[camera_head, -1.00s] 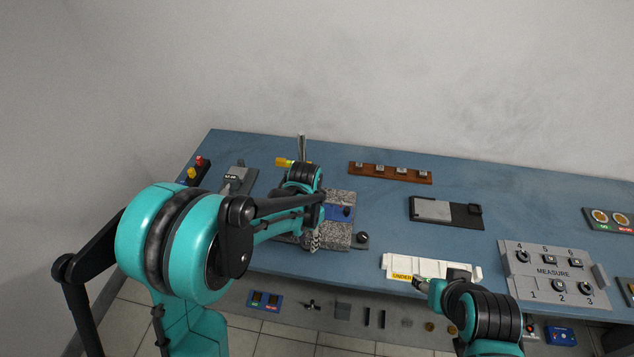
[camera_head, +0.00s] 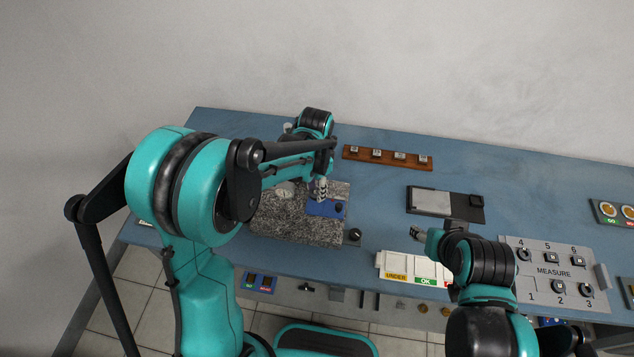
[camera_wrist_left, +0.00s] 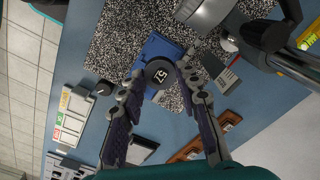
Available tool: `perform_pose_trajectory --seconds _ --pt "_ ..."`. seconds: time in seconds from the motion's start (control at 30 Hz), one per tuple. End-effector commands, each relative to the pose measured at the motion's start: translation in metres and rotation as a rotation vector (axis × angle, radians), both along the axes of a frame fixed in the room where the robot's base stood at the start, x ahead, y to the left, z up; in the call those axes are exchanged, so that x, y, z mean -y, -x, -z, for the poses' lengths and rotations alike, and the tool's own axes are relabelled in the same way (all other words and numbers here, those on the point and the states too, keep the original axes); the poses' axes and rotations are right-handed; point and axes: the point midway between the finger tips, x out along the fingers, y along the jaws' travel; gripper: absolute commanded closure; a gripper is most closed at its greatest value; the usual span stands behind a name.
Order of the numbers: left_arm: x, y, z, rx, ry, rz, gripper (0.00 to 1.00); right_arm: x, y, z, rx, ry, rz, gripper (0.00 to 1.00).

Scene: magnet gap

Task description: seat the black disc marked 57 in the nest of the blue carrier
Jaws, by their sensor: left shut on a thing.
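The black disc marked 57 (camera_wrist_left: 158,74) shows in the left wrist view between the fingertips of my left gripper (camera_wrist_left: 160,77), which is shut on it. The blue carrier (camera_wrist_left: 151,48) lies just beyond the disc, on a speckled granite slab. In the head view the carrier (camera_head: 322,209) sits at the slab's right part, with my left gripper (camera_head: 321,188) over its far edge. The disc partly covers the carrier in the wrist view, and I cannot tell the height between them. My right gripper (camera_head: 418,233) is right of the slab; its jaws are too small to read.
The granite slab (camera_head: 285,222) has a black knob (camera_head: 354,235) at its right. A white tray labelled UNDER and OK (camera_head: 395,268) lies near the front edge. A brown rack (camera_head: 365,155), a grey-and-black plate (camera_head: 433,203) and the MEASURE panel (camera_head: 540,256) stand around. Blue bench is clear between them.

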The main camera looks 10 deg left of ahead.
Motion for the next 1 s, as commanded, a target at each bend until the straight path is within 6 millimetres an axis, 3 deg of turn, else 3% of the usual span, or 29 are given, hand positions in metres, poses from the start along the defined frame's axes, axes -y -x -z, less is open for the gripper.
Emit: perform_pose_trajectory --seconds 0.37,1.0 --pt "0.0 0.0 0.004 0.0 0.0 -0.002 0.93 0.0 0.0 0.005 0.0 0.0 0.0 0.49" --pt "0.0 0.0 0.052 0.0 0.0 -0.002 0.93 0.0 0.0 0.045 0.0 0.0 0.0 0.49"
